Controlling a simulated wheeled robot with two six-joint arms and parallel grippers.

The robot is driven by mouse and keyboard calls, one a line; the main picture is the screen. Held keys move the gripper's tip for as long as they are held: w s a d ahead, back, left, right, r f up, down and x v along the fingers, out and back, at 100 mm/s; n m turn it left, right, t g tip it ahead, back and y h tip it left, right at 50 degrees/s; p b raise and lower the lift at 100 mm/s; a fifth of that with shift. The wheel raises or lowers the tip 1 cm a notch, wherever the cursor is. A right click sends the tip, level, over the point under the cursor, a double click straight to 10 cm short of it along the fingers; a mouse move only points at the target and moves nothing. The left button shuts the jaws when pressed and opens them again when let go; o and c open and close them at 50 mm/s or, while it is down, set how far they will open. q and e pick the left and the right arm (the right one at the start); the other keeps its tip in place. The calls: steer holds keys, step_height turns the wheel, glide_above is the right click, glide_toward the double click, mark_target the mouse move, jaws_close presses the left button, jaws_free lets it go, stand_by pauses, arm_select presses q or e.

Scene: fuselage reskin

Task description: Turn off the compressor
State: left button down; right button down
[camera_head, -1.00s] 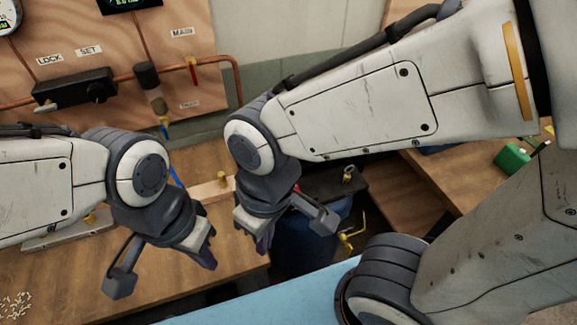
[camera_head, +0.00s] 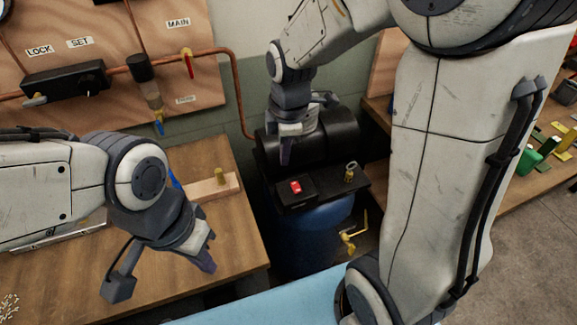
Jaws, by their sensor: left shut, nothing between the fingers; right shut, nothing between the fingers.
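The compressor stands in the gap between the two benches, with a black motor housing (camera_head: 335,145) on top and a blue tank (camera_head: 312,235) below. A red switch (camera_head: 296,187) sits on the black box at its front left. My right gripper (camera_head: 286,160) is shut and empty, pointing down above and slightly left of the red switch, apart from it as far as I can see. My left gripper (camera_head: 210,258) is shut and empty over the right part of the left bench.
A wooden panel (camera_head: 110,60) carries copper pipe, a red-handled valve (camera_head: 188,64) and a black regulator (camera_head: 66,82). A wooden block with a brass fitting (camera_head: 213,187) lies on the left bench (camera_head: 160,285). A brass valve (camera_head: 350,238) sticks out from the tank.

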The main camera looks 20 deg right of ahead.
steer(key=n, duration=0.2)
glide_above(295, 183)
steer(key=s, duration=0.2)
steer(key=f, duration=0.2)
steer(key=shift+s+r, duration=0.1)
steer(key=f, duration=0.4)
steer(key=w+f+p, duration=0.1)
steer(key=f, duration=0.9)
steer(key=shift+w, duration=0.35)
